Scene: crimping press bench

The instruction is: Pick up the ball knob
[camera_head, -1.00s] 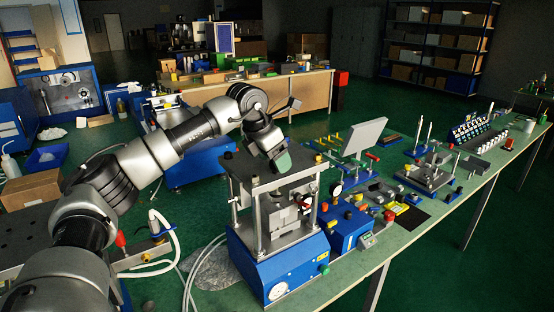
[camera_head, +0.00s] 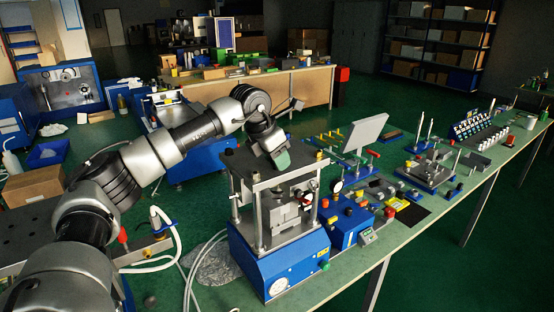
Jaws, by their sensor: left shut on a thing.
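My left gripper (camera_head: 275,148) is at the top plate of the press (camera_head: 281,262), pointing down, with a greenish pad at its lower end. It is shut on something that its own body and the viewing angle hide. I cannot make out a ball knob there for sure. A small red and white part (camera_head: 307,198) shows at the right side of the press frame, below the gripper and apart from it. My right gripper is out of view.
A blue gauge unit (camera_head: 344,232) stands right of the press, among small loose parts. A grey panel (camera_head: 366,134) and a fixture (camera_head: 430,170) stand farther along the bench. White hoses (camera_head: 172,222) loop at the left. Green floor lies free beyond the bench.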

